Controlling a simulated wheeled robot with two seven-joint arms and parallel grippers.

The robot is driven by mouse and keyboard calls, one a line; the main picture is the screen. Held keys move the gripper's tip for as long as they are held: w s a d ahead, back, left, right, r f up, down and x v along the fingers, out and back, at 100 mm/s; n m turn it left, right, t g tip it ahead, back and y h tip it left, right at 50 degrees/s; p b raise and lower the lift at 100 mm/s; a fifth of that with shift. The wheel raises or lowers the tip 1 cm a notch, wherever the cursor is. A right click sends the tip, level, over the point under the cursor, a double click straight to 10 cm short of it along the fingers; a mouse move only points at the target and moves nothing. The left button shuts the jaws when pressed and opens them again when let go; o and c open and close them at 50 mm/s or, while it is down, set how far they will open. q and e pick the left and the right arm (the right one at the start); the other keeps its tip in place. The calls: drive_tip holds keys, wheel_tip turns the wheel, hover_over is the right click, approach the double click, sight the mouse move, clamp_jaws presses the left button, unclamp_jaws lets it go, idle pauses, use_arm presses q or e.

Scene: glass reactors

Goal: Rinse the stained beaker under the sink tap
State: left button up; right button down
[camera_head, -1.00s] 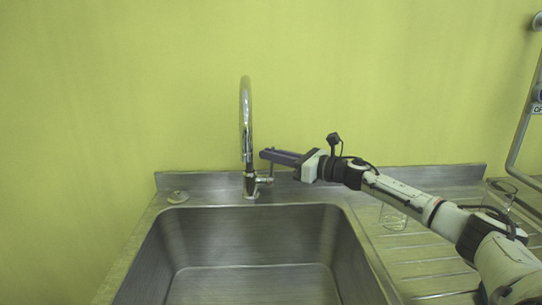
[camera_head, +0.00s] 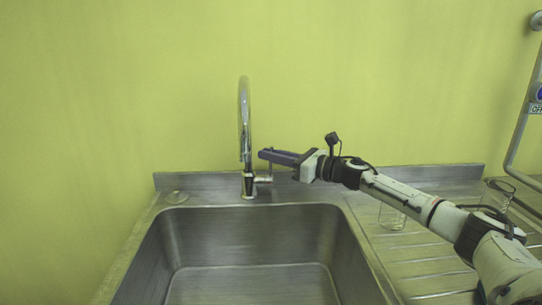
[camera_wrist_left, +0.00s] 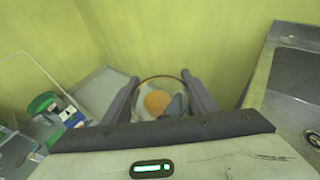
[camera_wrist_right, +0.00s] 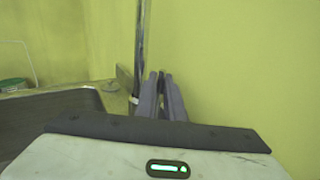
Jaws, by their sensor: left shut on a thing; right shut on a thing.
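The stained beaker (camera_wrist_left: 158,99) is clear glass with an orange patch inside. It shows only in the left wrist view, between the fingers of my left gripper (camera_wrist_left: 160,92), which is shut on it. The chrome tap (camera_head: 245,120) stands behind the steel sink (camera_head: 245,235), its curved spout over the back of the basin. My right gripper (camera_head: 262,156) is shut on the tap's side lever (camera_head: 265,179), with its fingers just right of the tap column. In the right wrist view the fingers (camera_wrist_right: 161,76) nearly meet and hide the lever. No water stream is discernible.
Clear glassware (camera_head: 392,217) stands on the ribbed drainboard (camera_head: 425,255) right of the sink, partly behind my right arm. Another glass vessel (camera_head: 498,192) stands farther right. The basin looks empty. The left wrist view shows a green-topped container (camera_wrist_left: 42,103) at left.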

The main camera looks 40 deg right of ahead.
use_arm(q)
drive_tip(key=f+b, duration=0.4)
drive_tip(key=shift+s+f+b, duration=0.3)
drive_tip(key=shift+f+b, duration=0.1)
use_arm(e)
drive_tip(key=shift+s+a+f+n, duration=0.3)
drive_tip(key=shift+s+n, duration=0.05)
drive_tip(key=shift+n, duration=0.15)
use_arm(q)
drive_tip(key=shift+s+f, duration=0.1)
drive_tip(key=shift+f, duration=0.1)
use_arm(e)
drive_tip(key=shift+r+t, duration=0.15)
drive_tip(key=shift+t, duration=0.15)
use_arm(q)
drive_tip(key=shift+r, duration=0.1)
use_arm(e)
drive_tip(key=shift+s+r, duration=0.1)
drive_tip(key=shift+r, duration=0.05)
drive_tip(key=c, duration=1.8)
unclamp_jaws()
drive_tip(key=shift+c, duration=0.2)
